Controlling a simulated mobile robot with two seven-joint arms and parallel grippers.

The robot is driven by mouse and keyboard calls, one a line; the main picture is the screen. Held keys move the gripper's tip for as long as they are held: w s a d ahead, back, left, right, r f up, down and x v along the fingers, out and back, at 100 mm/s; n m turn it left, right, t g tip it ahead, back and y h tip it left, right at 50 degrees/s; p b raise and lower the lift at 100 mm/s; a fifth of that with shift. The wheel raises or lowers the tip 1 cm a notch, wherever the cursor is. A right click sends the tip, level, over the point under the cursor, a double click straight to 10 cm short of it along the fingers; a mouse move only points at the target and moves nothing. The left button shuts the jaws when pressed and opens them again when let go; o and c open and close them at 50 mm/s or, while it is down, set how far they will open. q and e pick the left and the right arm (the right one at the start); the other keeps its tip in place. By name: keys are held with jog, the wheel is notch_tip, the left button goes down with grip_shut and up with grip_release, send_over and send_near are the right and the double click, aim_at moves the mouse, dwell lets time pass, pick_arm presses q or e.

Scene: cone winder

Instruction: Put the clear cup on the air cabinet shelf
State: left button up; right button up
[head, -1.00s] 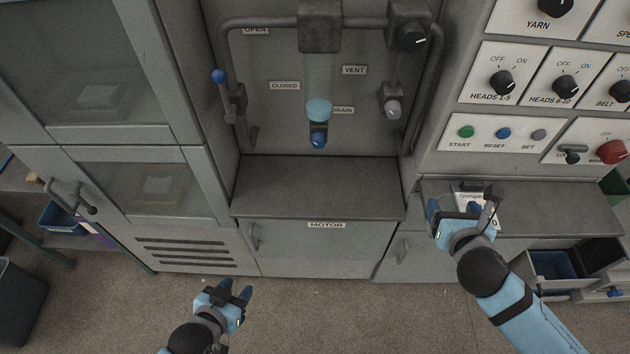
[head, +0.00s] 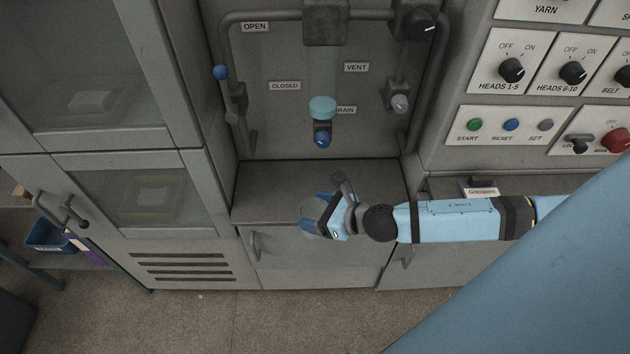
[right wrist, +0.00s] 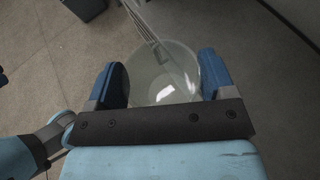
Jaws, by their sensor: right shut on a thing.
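The clear cup (right wrist: 163,75) is between the two blue fingers of my right gripper (right wrist: 163,85) in the right wrist view, and the fingers are shut on it. In the head view my right gripper (head: 320,208) is in front of the air cabinet shelf, and the cup (head: 309,222) shows faintly at its fingertips. The air cabinet shelf (head: 265,185) is the grey ledge below the pipes, above the cabinet door. The cup is at the shelf's front edge in the picture; I cannot tell its height over it. My left gripper is not in view.
A blue-topped drain valve (head: 322,108) stands out above the shelf. A control panel (head: 530,125) is at the right. The left part of the shelf is bare.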

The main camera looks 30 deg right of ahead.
jog(key=f, duration=0.1)
jog(key=d+f+n+y, duration=0.1)
jog(key=d+f, duration=0.1)
jog(key=shift+s+g+y, duration=0.3)
jog(key=shift+g, duration=0.1)
jog(key=w+d+p, duration=0.1)
jog(key=w+d, duration=0.2)
jog(key=w, duration=0.1)
jog(key=w+d+p, duration=0.1)
jog(key=w+d, duration=0.2)
jog(key=w, duration=0.2)
jog(key=w+d+f+p, duration=0.1)
jog(key=w+d, duration=0.1)
jog(key=w, duration=0.3)
jog(key=shift+w+d, duration=0.25)
jog(key=shift+d, duration=0.15)
jog(key=shift+f, duration=0.25)
